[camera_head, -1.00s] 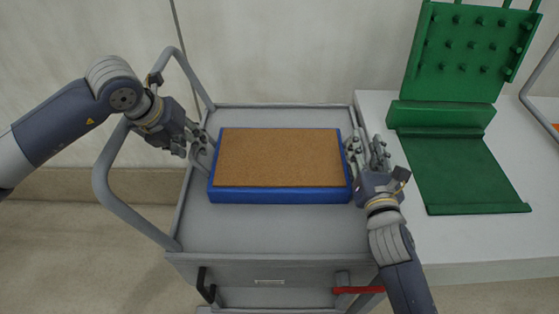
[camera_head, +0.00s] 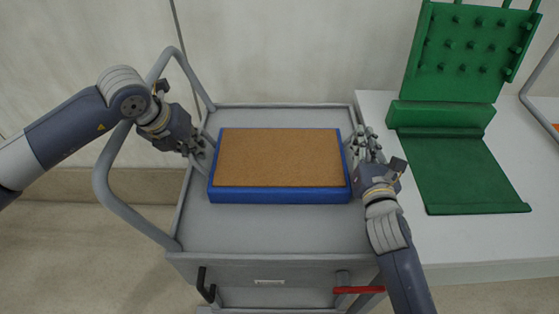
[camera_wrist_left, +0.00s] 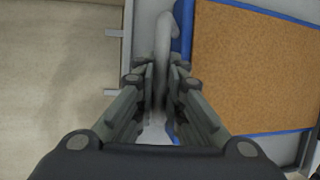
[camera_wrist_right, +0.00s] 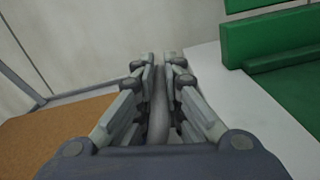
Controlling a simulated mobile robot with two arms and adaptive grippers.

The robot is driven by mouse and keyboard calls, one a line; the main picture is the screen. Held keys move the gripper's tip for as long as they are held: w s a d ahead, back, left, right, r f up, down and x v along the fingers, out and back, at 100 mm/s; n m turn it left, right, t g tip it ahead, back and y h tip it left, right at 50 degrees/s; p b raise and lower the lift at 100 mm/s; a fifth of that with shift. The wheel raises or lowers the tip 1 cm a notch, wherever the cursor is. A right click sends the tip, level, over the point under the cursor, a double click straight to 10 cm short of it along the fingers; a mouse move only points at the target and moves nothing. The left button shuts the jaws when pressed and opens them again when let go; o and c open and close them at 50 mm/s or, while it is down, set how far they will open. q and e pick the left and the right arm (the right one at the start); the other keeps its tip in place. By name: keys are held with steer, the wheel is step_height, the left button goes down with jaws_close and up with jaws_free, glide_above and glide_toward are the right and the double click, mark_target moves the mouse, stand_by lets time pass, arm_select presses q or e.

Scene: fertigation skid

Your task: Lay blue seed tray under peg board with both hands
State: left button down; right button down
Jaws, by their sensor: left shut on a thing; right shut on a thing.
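The blue seed tray (camera_head: 280,196), filled with a brown surface, lies flat on a grey cart. My left gripper (camera_head: 203,150) is at its left side, shut on a grey bowed handle (camera_wrist_left: 163,45). My right gripper (camera_head: 362,146) is at its right side, shut on a grey handle bar (camera_wrist_right: 158,110), mostly hidden by the fingers. The green peg board (camera_head: 440,68) stands upright at the right on a white table, with several pegs on its face. A green ledge and flat green base (camera_head: 465,178) extend below and in front of it.
The cart top (camera_head: 270,230) has a raised rim and free room in front of the tray. A bent grey push rail (camera_head: 133,210) stands at the cart's left. The white table (camera_head: 420,240) adjoins the cart's right side. A wall is behind.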

steer(key=shift+f, duration=0.1)
